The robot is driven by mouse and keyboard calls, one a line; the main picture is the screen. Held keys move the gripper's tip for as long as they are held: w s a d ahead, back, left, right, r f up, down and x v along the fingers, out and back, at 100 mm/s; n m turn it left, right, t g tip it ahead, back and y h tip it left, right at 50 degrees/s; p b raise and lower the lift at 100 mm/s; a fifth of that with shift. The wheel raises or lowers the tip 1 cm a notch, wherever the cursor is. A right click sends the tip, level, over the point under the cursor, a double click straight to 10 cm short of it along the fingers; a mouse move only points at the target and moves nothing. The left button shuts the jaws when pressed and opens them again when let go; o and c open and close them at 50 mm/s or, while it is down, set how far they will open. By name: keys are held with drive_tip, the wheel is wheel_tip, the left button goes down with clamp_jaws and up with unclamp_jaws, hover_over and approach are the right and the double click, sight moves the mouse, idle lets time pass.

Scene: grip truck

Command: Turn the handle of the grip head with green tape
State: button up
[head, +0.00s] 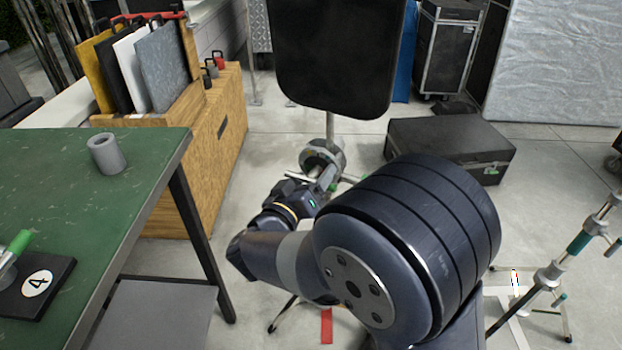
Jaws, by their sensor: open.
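A grip head (322,154), grey and round, sits on a stand below a large black panel (335,55). Thin bars stick out on both sides of it, and a small green part (350,179) shows at its lower right, probably the green tape. My gripper (327,178) is open, just below and in front of the grip head, very close to it. My wrist and forearm hide the lower stand. I cannot tell whether the fingers are around the handle or touching it.
A green-topped table (85,215) on the left holds a grey cylinder (106,153) and a black plate (38,288) marked 4. A wooden crate (215,140) stands behind it. A black case (450,145) lies right of the panel. Another stand (550,275) with green bands is at right.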

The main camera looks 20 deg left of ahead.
clamp_jaws()
idle(0.6)
